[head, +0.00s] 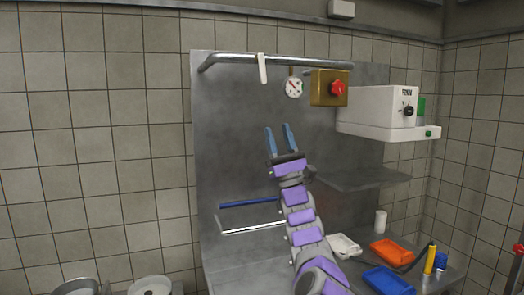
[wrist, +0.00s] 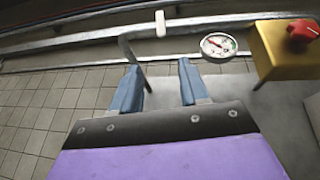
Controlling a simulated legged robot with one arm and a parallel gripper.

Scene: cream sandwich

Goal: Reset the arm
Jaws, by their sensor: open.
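My gripper (head: 279,139) is raised in front of the grey metal back panel (head: 228,130) in the head view, its blue fingers pointing up. The fingers are apart with nothing between them. In the wrist view, my gripper (wrist: 160,88) also shows both blue fingers spread and empty. My arm stretches up from the lower right of the head view.
A metal rail (head: 225,58), a round gauge (head: 293,87) and a yellow box with a red button (head: 328,88) are above my gripper. A white machine (head: 376,110) is at the right. Below are an orange tray (head: 392,251), a blue tray (head: 388,281) and a white container (head: 343,246).

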